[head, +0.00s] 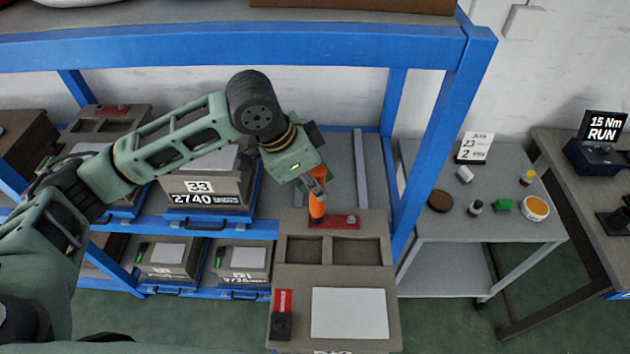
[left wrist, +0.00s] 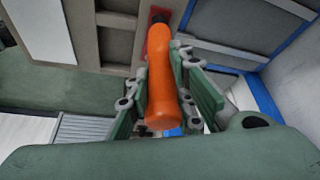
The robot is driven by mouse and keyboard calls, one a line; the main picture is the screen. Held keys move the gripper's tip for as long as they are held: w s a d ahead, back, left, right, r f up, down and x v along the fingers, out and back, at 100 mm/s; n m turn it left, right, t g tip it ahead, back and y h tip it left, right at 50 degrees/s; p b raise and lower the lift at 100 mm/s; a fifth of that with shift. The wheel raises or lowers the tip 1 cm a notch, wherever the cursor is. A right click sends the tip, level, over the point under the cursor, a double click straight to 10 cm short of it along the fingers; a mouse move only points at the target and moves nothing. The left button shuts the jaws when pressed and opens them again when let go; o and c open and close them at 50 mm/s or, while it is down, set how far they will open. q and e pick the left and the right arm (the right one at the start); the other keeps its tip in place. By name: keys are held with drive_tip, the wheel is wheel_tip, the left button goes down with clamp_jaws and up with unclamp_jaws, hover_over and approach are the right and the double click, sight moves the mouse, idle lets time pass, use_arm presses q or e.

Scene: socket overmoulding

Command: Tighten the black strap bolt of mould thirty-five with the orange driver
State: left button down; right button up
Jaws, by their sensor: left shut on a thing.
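My left gripper (head: 315,186) is shut on the orange driver (head: 317,208), which points down at the red strap plate (head: 342,222) on the back part of a grey-brown mould (head: 280,260). In the left wrist view the orange driver (left wrist: 160,82) lies between the fingers, and its dark far end meets or hovers over the red plate (left wrist: 152,42); I cannot tell which. The bolt under the tip is hidden. The mould's number is cut off at the bottom edge. A black block with a red label (head: 283,300) sits at its front left. My right gripper is not in view.
Mould 33 (head: 199,187) and other moulds stand on the blue rack (head: 420,150) to the left. A blue post rises just right of the mould. A grey side table (head: 480,225) holds small pots and a card. A display (head: 603,126) reads 15 Nm RUN.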

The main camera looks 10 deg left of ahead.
sight(317, 169)
use_arm(q)
drive_tip(key=shift+s+f, duration=0.15)
drive_tip(key=shift+s, duration=0.05)
idle(0.4)
drive_tip(key=shift+w+r+p, duration=0.2)
drive_tip(key=shift+r+p, duration=0.2)
drive_tip(key=shift+r, duration=0.2)
drive_tip(key=shift+r+p, duration=0.3)
drive_tip(key=shift+r, duration=1.75)
drive_tip(key=shift+w, duration=0.1)
